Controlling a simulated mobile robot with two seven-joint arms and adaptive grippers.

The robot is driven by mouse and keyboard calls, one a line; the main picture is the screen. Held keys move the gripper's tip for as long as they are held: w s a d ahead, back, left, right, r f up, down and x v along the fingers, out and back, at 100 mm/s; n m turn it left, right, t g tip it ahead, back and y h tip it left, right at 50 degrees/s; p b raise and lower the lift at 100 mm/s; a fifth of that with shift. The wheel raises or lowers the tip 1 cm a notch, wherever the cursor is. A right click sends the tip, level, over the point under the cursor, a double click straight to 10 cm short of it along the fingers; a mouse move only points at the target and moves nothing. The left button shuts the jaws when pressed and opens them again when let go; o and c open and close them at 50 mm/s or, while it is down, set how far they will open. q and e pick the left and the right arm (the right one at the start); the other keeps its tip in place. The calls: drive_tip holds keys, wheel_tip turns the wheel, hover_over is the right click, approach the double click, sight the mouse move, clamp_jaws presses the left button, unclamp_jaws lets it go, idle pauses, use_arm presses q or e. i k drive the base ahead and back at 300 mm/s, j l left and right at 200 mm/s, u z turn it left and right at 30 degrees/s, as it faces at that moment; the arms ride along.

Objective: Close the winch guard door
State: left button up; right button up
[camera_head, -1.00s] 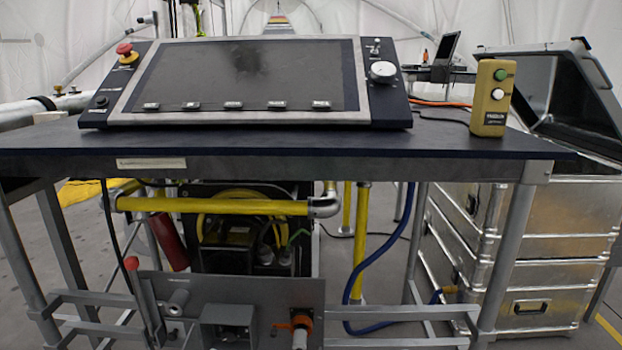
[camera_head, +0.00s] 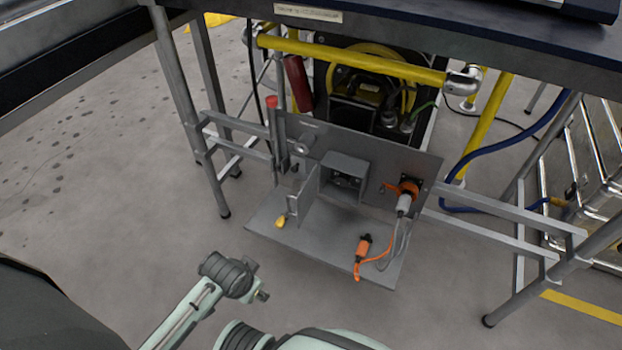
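A small grey box (camera_head: 345,177) is fixed to an upright grey plate (camera_head: 418,165) under the table; I take it to be the winch housing. Its front is open and a dark round part shows inside. A thin grey panel (camera_head: 309,198), which looks like the guard door, stands swung out from the box's left side, over the low grey shelf (camera_head: 262,222). Pale green and dark links of my arms show at the bottom, well short of the box. I can make out no gripper fingers there.
A red-topped lever (camera_head: 271,102) stands left of the box. An orange connector (camera_head: 405,190) is at its right; another (camera_head: 364,244) lies on the shelf with a cable. A yellow object (camera_head: 281,221) is at the shelf's left. Table legs flank the plate; the floor in front is clear.

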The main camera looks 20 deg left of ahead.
sight(306, 196)
drive_tip(key=i+j+z, duration=0.1)
drive_tip(key=j+z, duration=0.15)
drive_tip(key=j, duration=0.75)
drive_tip(key=j+z, duration=0.25)
drive_tip(key=j, duration=0.75)
drive_tip(key=k+l, duration=0.25)
drive_tip(key=z, duration=0.05)
